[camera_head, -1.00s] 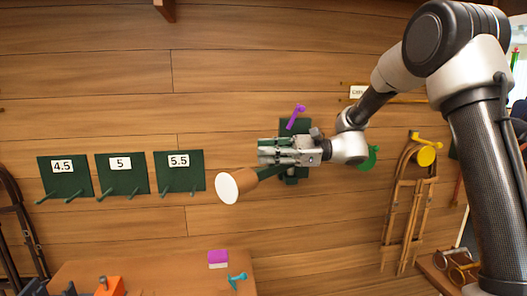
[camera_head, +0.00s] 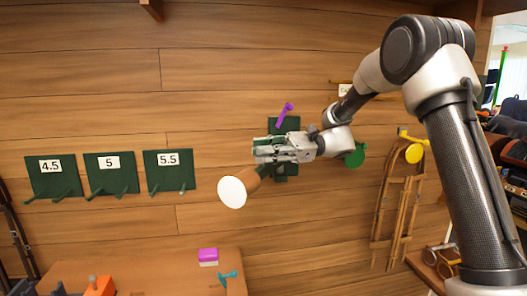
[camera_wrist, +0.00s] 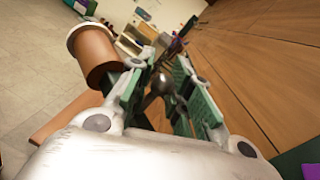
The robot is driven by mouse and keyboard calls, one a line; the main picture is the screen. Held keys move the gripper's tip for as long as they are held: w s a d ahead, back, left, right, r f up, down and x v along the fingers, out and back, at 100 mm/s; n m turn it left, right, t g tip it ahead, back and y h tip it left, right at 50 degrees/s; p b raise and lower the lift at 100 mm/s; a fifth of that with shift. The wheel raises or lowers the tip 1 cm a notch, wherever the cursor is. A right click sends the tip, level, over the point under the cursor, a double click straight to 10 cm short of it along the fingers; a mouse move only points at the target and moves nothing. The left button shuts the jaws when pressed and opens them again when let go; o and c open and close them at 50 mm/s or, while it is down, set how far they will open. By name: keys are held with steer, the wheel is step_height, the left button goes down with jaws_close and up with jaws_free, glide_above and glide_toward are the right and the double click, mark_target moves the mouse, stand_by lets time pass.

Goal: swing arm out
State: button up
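The swing arm carries a brown cylinder with a white round end face (camera_head: 232,192), and stands off a green wall plate (camera_head: 290,124). My gripper (camera_head: 262,152) is in front of that plate, just above and right of the cylinder. In the wrist view, my gripper (camera_wrist: 163,90) has its green-padded fingers close together around a dark ball-ended knob (camera_wrist: 160,84). It looks shut on this part of the swing arm, though contact on both sides is hard to see. The brown cylinder (camera_wrist: 92,55) lies beside the left finger there. The fingers hide the arm's joint.
A purple lever (camera_head: 286,111) stands above the plate. A green disc (camera_head: 355,156) is behind my wrist. Green boards marked 4.5, 5 and 5.5 (camera_head: 170,171) hang left. A wooden table (camera_head: 150,262) below holds a purple block (camera_head: 208,254) and a cyan piece (camera_head: 228,279).

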steer(key=o, duration=0.3)
steer(key=shift+w+d, duration=0.1)
steer(key=shift+w, duration=0.05)
steer(key=shift+o, duration=0.2)
step_height(320, 180, up, 10)
